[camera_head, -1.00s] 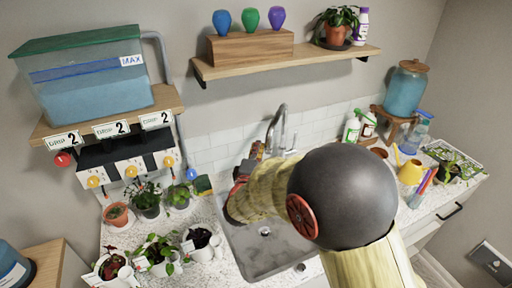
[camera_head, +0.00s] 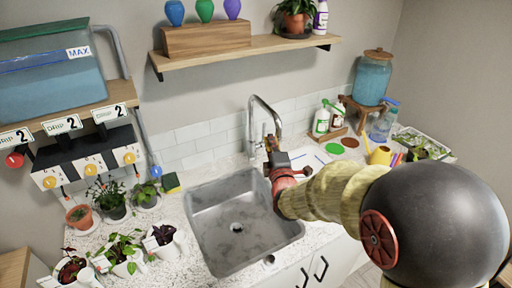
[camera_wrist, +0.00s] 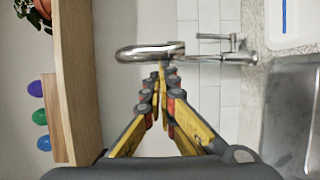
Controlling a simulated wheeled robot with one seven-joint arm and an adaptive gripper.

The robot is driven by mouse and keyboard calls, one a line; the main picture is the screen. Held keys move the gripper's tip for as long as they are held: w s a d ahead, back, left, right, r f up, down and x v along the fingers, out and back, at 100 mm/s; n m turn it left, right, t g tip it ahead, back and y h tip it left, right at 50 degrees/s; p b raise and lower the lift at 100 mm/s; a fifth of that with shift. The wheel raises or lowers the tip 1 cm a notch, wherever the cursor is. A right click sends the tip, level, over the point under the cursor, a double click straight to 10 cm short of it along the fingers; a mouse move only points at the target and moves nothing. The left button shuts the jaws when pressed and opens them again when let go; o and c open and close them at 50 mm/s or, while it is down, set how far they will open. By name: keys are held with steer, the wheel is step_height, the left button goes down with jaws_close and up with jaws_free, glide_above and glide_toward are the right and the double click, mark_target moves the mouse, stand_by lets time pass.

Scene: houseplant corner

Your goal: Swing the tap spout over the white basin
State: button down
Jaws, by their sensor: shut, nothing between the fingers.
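The chrome tap (camera_head: 252,122) stands behind the grey metal sink. Its arched spout (camera_head: 279,122) comes down toward the sink's right back edge. The white basin (camera_head: 311,153), with a blue line in it, sits on the counter right of the sink, partly hidden by my arm. It also shows at the upper right of the wrist view (camera_wrist: 285,32). My gripper (camera_head: 268,143) is shut and empty, just below the spout's end. In the wrist view its fingertips (camera_wrist: 161,72) are close beside the spout (camera_wrist: 140,50); I cannot tell if they touch.
The grey sink (camera_head: 240,225) is empty. A wooden shelf (camera_head: 240,57) hangs above the tap. Spray bottles (camera_head: 322,120), a glass jar (camera_head: 372,78) and a yellow watering can (camera_head: 380,155) stand right. Potted plants (camera_head: 112,200) stand left.

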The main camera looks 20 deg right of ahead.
steer(key=w+d+y+b, duration=0.1)
steer(key=w+d+b, duration=0.2)
steer(key=d, duration=0.7)
steer(key=w+d+n+y+b, duration=0.1)
steer(key=w+d+b, duration=0.2)
steer(key=w+d, duration=0.3)
steer(key=d, duration=0.4)
steer(key=shift+w+r+n, duration=0.15)
steer(key=shift+w+n, duration=0.05)
steer(key=shift+n, duration=0.1)
steer(key=shift+r, duration=0.15)
